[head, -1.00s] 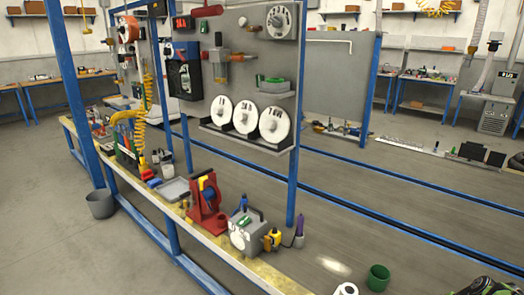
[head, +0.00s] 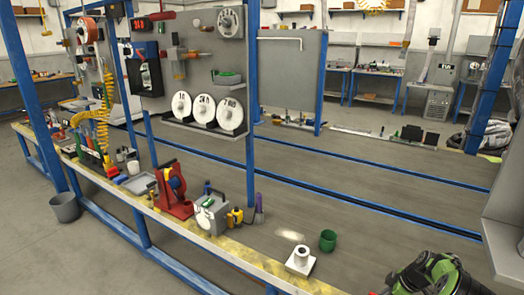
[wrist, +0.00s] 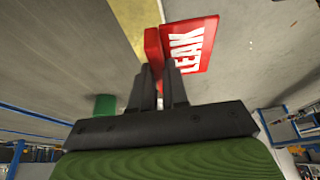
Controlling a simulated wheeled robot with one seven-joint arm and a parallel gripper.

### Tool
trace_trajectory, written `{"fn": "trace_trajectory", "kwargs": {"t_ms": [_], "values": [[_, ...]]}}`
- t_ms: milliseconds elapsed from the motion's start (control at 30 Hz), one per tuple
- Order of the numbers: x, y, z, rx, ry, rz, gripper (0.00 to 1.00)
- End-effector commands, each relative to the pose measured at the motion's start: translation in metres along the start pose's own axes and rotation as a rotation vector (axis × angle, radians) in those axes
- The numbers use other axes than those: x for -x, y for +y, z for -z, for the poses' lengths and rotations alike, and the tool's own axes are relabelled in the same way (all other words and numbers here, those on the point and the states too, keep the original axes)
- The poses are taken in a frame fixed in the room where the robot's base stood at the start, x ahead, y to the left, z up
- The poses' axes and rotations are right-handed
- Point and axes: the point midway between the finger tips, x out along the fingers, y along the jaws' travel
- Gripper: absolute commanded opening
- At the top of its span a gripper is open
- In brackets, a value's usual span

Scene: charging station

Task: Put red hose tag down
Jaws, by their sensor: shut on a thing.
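The red tag (wrist: 190,45) with white "LEAK" lettering shows in the wrist view. My gripper (wrist: 163,72) is shut on its red edge, with the lettered face out to the right of the fingers. The tag appears held clear of the grey surface behind it. In the head view, a green and black part of my arm shows at the bottom right; the fingertips and the tag cannot be made out there.
A long bench (head: 140,205) with a yellowish top holds a red reel stand (head: 174,190), a grey box (head: 211,214) and a white fitting (head: 301,260). A green cup (head: 328,240) stands right of the fitting. A pegboard (head: 185,75) rises behind. A grey cabinet edge (head: 508,225) is at right.

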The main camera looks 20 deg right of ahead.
Motion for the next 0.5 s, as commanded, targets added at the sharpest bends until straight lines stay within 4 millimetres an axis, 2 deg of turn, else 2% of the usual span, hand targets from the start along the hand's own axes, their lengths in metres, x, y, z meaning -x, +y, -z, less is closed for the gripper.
{"fn": "trace_trajectory", "kwargs": {"t_ms": [267, 367, 500], "values": [[-0.022, -0.011, 0.058, -0.091, -0.001, -0.038, 0.00], [-0.034, -0.021, 0.088, -0.139, -0.001, -0.057, 0.00], [-0.054, -0.045, 0.139, -0.227, -0.001, -0.093, 0.00]]}}
